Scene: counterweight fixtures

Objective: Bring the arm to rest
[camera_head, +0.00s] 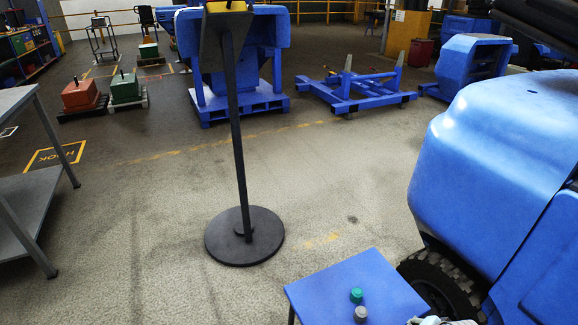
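Neither of my grippers shows clearly in the head view, and I see no arm coming in from the left. A small pale grey-white thing (440,321) is cut off by the bottom edge beside the blue table; I cannot tell what it is. The small blue table (330,290) stands at the bottom, right of the middle. A green knob-like piece (356,295) and a grey one (361,313) stand on its top, close together.
A black post on a round base (244,238) stands in the middle. A blue vehicle (500,170) with a black tyre (440,285) fills the right. A grey shelf table (25,195) is at left. Blue fixtures (355,90) stand behind. The floor between is mostly clear.

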